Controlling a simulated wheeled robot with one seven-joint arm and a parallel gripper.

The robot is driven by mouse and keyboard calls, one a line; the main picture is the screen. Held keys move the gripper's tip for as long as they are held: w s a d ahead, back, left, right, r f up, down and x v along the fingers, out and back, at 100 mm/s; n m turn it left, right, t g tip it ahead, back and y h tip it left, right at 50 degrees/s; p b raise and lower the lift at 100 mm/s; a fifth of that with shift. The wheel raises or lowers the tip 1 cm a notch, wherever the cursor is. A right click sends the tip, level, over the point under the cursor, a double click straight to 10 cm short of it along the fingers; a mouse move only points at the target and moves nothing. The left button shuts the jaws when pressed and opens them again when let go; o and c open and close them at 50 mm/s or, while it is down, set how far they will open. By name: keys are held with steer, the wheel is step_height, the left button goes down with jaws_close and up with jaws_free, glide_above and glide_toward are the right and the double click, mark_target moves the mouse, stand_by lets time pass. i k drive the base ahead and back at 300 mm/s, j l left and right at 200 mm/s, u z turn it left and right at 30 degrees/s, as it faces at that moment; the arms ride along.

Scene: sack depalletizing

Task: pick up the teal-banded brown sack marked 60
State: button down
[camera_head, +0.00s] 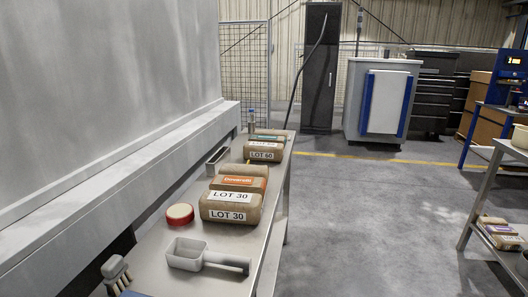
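The teal-banded brown sack (267,155) lies at the far end of the narrow metal table (158,248). Its white label reads LOT 60, and a teal strip shows on its top. A nearer brown sack (247,204) with an orange band lies in front of it, with labels reading LOT 30. The far sack's front face and part of its top are visible; its rear is hidden. My gripper is not in view, and nothing is seen touching the sacks.
A large grey machine (100,90) borders the left. Other sacks (503,237) lie on a low shelf at right. Open floor (375,215) lies between.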

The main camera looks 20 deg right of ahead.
mark_target(267, 146)
steer(key=i+l, duration=0.75)
steer(key=l, duration=0.15)
steer(key=i+l, duration=0.2)
steer(key=i+l+u, duration=0.1)
steer(key=l, duration=0.35)
steer(key=i+l, duration=0.45)
steer(key=l, duration=0.2)
steer(key=i+l+u, duration=0.1)
steer(key=l, duration=0.25)
steer(key=i+l, duration=0.2)
steer(key=i, duration=0.15)
steer(key=i+l+u, duration=0.1)
steer(key=i+l, duration=0.15)
steer(key=i, duration=0.15)
steer(key=j, duration=0.1)
steer(key=i, duration=0.05)
